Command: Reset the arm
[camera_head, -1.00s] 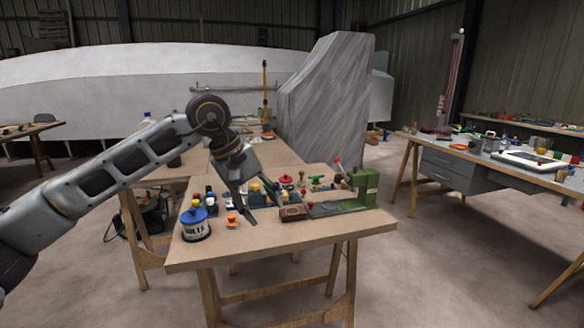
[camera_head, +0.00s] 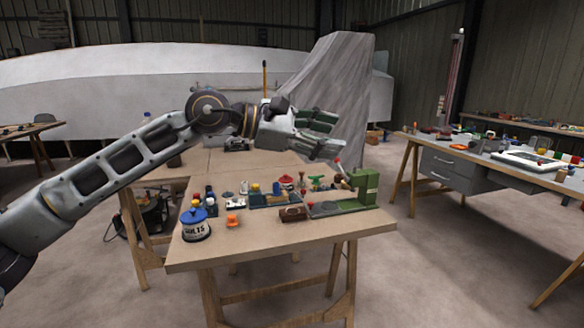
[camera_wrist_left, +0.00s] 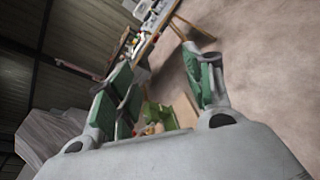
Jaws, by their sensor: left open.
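My left arm reaches in from the left in the head view. Its gripper (camera_head: 332,134) is raised above the workbench (camera_head: 280,250) and points to the right. The fingers are apart with nothing between them. In the left wrist view the two green-padded fingers (camera_wrist_left: 165,88) are spread, with floor and a distant bench beyond them. My right gripper is in neither view.
The workbench holds a blue-lidded tub (camera_head: 195,226), an orange knob (camera_head: 232,220), a brown block (camera_head: 292,214), a green machine (camera_head: 364,188) and several small parts. A grey slab (camera_head: 335,80) stands behind. A drawer bench (camera_head: 450,170) is at right, with clear floor between.

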